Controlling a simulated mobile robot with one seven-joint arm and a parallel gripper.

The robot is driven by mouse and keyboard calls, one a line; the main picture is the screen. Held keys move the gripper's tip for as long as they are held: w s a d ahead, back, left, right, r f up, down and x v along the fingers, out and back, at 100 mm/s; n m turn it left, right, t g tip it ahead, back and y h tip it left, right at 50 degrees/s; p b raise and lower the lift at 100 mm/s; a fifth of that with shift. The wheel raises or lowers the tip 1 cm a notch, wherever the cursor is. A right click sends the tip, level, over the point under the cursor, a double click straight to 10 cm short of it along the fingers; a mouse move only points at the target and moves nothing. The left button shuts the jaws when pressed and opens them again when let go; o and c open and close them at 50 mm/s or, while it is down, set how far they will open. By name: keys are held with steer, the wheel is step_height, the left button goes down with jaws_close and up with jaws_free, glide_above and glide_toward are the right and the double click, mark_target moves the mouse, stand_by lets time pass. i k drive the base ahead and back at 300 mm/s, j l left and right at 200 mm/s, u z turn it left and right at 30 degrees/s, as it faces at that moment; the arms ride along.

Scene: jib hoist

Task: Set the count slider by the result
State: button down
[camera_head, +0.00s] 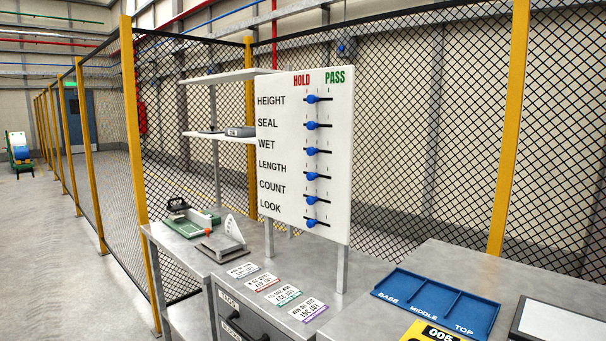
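The COUNT slider's blue knob (311,199) is in the second row from the bottom. It sits on a short dark horizontal track, left of the track's middle, on the HOLD side. The other rows' knobs line up with it. My gripper is not in view.
Several lot cards (287,296) lie before the board; their small print is unreadable. A blue tray (440,297) marked BASE, MIDDLE, TOP and a yellow 005 card (430,332) are at right. A green device (185,218) stands left. Mesh fencing (410,130) rises behind; open floor (60,250) is left.

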mark_target(311, 199)
steer(key=i+j+z, duration=0.15)
steer(key=i+j, duration=0.15)
steer(key=i+j+z, duration=0.1)
steer(key=i+j, duration=0.2)
steer(key=i, duration=0.25)
